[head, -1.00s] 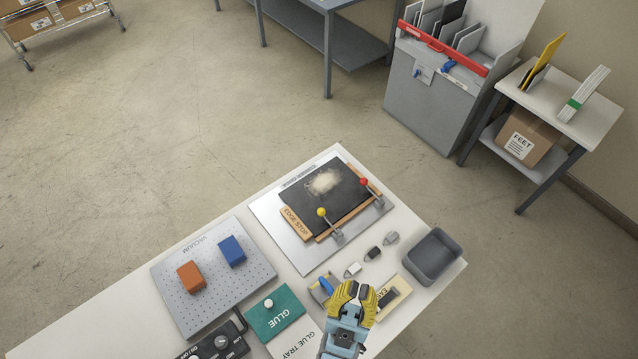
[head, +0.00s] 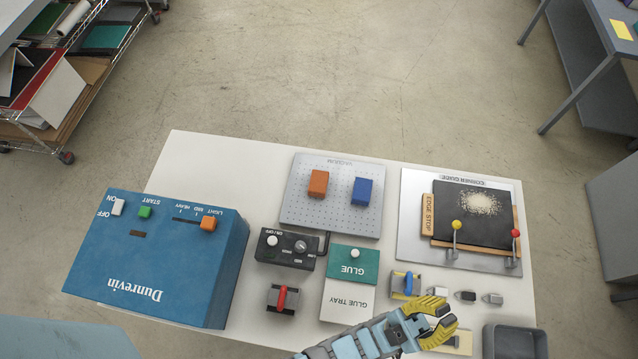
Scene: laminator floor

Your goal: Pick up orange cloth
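An orange block-shaped piece (head: 318,183) lies on the left part of the perforated vacuum plate (head: 346,222). It is the only loose orange item I see on the table; I cannot tell from here whether it is folded cloth. A similar blue piece (head: 362,191) lies to its right, apart from it. My gripper (head: 446,315) has yellow fingers and is above the front right of the table, well away from the orange piece. Its fingers look parted, with nothing visible between them. It hides part of the table and a wooden-edged block below it.
A blue Dunrevin machine (head: 160,264) stands on the left. A black control box (head: 287,250), red-handled tool (head: 283,298) and green glue pad (head: 353,266) lie in front of the plate. The corner guide (head: 415,190) with upright clamps is right, a grey bin (head: 514,342) front right.

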